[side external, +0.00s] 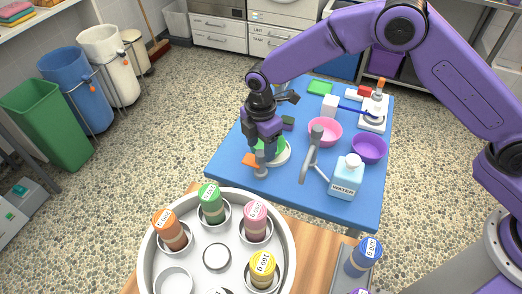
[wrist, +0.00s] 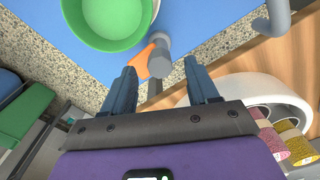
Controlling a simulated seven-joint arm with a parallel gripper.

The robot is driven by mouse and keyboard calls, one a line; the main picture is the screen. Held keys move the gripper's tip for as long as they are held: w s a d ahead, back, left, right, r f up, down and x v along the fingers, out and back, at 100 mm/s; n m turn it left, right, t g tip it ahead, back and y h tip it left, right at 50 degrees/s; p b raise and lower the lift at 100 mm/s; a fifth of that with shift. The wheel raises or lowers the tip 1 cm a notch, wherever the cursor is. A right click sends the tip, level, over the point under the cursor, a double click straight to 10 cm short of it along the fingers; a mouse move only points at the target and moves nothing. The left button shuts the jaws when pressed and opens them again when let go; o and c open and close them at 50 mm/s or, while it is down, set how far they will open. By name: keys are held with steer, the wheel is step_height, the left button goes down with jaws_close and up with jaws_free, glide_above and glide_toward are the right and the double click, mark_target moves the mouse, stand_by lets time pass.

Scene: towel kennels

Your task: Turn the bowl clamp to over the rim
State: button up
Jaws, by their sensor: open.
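A green bowl (side external: 279,145) sits in a white ring-like holder (side external: 289,153) near the blue table's front left edge; both also show at the top of the wrist view, the bowl (wrist: 108,20) inside the pale rim. Beside it stands the bowl clamp, a grey post (side external: 261,172) with an orange arm (side external: 250,160). In the wrist view the orange arm (wrist: 146,58) points down-left, beside the rim and not over it. My gripper (wrist: 160,70) is open, its fingers on either side of the clamp in that view. Contact cannot be told. In the side view my gripper partly hides the bowl.
A grey tap (side external: 311,152), a water bottle (side external: 347,178), a pink bowl (side external: 325,132) and a purple bowl (side external: 369,149) stand to the right. A round white tray (side external: 152,262) with several coloured bottles is in front, on a wooden surface.

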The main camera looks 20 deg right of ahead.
mark_target(255, 160)
steer(key=shift+f, duration=1.35)
steer(key=c, duration=1)
steer(key=shift+c, duration=0.2)
